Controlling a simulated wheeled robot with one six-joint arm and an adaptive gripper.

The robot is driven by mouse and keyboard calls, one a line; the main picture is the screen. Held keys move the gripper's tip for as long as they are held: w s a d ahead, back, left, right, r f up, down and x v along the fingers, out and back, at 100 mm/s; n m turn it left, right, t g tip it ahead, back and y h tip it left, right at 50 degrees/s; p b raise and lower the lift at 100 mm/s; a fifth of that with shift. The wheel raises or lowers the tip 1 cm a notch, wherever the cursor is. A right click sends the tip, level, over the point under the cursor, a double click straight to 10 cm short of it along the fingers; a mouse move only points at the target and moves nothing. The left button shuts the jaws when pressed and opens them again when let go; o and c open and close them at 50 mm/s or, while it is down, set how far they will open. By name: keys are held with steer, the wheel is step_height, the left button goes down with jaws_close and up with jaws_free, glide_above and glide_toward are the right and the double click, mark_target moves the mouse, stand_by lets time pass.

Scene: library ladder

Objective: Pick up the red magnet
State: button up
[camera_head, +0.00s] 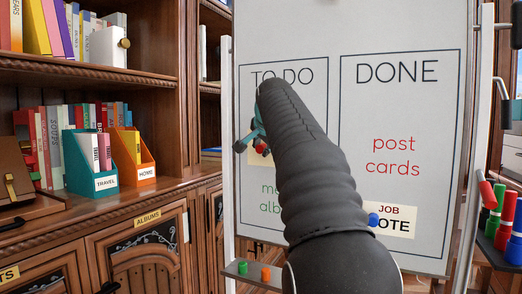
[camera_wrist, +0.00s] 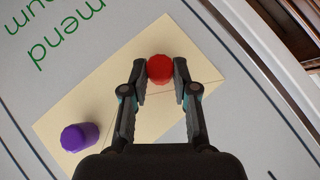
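The red magnet (camera_wrist: 160,69) is on a cream note on the whiteboard. It lies between the tips of my gripper (camera_wrist: 161,74) in the wrist view, with a fingertip close against each side. Whether the fingers press on it or leave a thin gap I cannot tell. In the head view, my arm covers much of the TO DO column, and the red magnet (camera_head: 261,148) peeks out beside my gripper (camera_head: 254,136).
A purple magnet (camera_wrist: 80,137) sits on the same cream note (camera_wrist: 118,100). A blue magnet (camera_head: 373,220) is on the JOB note under DONE. Green and orange magnets (camera_head: 265,274) stand on the board's ledge. Bookshelves (camera_head: 110,80) are at left; markers (camera_head: 500,220) at right.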

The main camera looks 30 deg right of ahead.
steer(key=shift+c, duration=0.9)
steer(key=shift+s+a+r+p, duration=0.1)
steer(key=shift+a+r+p, duration=0.15)
steer(key=shift+r, duration=0.3)
step_height(320, 180, up, 6)
steer(key=p, duration=0.4)
steer(key=s+a+b, duration=0.4)
steer(key=s+a, duration=1.1)
steer(key=a, duration=0.4)
steer(key=shift+f+b, duration=0.15)
steer(key=shift+b, duration=0.2)
steer(key=shift+a, duration=0.15)
